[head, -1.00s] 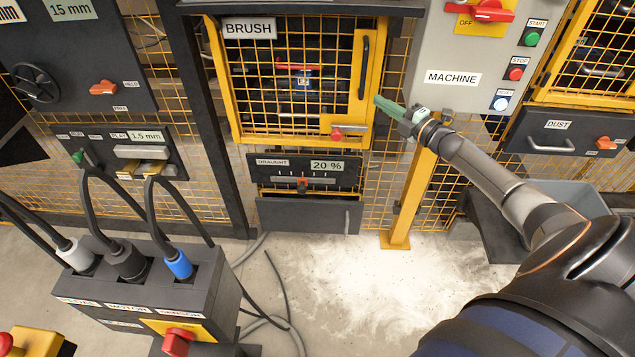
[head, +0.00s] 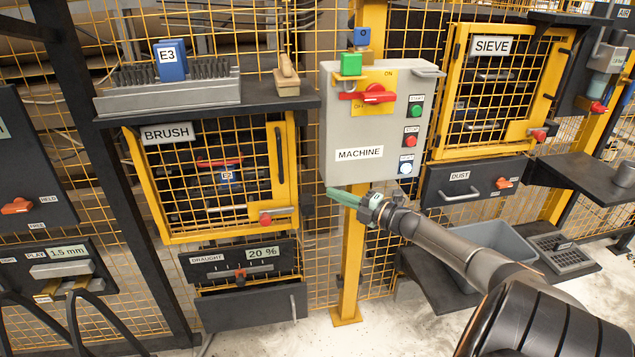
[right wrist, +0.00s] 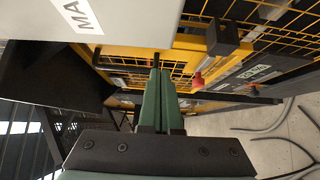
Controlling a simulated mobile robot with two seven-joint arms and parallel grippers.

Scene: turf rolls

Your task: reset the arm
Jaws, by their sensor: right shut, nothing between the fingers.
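My right gripper (head: 345,197), with green fingers, is shut and empty. In the head view it is just below the grey MACHINE box (head: 375,125), in front of the yellow post. In the right wrist view its two fingers (right wrist: 158,95) lie side by side and point at the yellow mesh guard. Whether the fingertips touch anything cannot be told from the head view. My right arm (head: 440,245) reaches in from the lower right. My left gripper is not in view.
The BRUSH door (head: 225,180) is left of the gripper, the DUST drawer (head: 465,185) and SIEVE door (head: 500,90) right. A dark shelf (head: 205,105) holds a brush block and a blue E3 block. A grey bin (head: 490,245) sits beneath the forearm.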

